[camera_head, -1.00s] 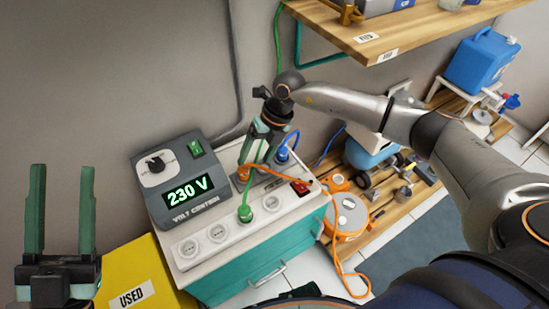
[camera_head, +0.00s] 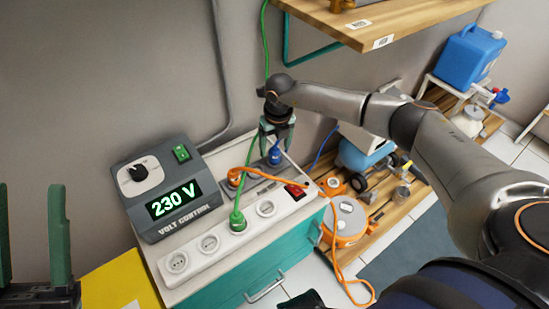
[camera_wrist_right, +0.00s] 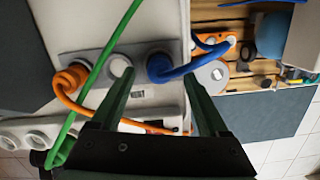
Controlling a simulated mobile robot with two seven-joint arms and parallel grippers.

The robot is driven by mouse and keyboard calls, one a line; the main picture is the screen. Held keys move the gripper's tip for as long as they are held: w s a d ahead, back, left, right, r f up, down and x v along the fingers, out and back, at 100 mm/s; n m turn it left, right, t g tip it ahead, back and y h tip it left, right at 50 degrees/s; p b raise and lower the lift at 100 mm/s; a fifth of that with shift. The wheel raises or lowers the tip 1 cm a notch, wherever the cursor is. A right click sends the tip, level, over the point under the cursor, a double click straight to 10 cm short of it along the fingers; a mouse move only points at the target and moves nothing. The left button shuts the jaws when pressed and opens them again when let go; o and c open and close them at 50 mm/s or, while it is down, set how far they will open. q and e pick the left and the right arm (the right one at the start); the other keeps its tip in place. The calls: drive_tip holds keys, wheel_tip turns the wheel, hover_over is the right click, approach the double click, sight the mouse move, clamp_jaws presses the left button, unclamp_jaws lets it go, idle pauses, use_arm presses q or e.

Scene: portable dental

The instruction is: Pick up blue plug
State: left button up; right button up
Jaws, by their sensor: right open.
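The blue plug (camera_head: 274,156) sits upright in the grey socket strip at the back of the white cabinet top, its blue cable running off to the right. My right gripper (camera_head: 277,138) is just above it, open, with a finger on each side. In the right wrist view the blue plug (camera_wrist_right: 158,68) shows between the open green fingertips (camera_wrist_right: 158,78); I cannot tell whether they touch it. My left gripper (camera_head: 31,195) is open and empty at the lower left edge, partly cut off.
An orange plug (camera_head: 234,176) sits left of the blue one, and a green plug (camera_head: 238,220) is in the front white strip (camera_head: 190,250). Their cables cross nearby. A voltage box (camera_head: 165,190) stands left; a wooden shelf (camera_head: 400,22) hangs above.

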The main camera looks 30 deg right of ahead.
sight(275, 149)
drive_tip(key=f, duration=0.1)
drive_tip(key=f+b, duration=0.1)
drive_tip(key=f, duration=0.1)
drive_tip(key=shift+w+f, duration=0.2)
drive_tip(key=shift+f, duration=0.1)
clamp_jaws()
idle(0.3)
drive_tip(key=shift+r, duration=0.1)
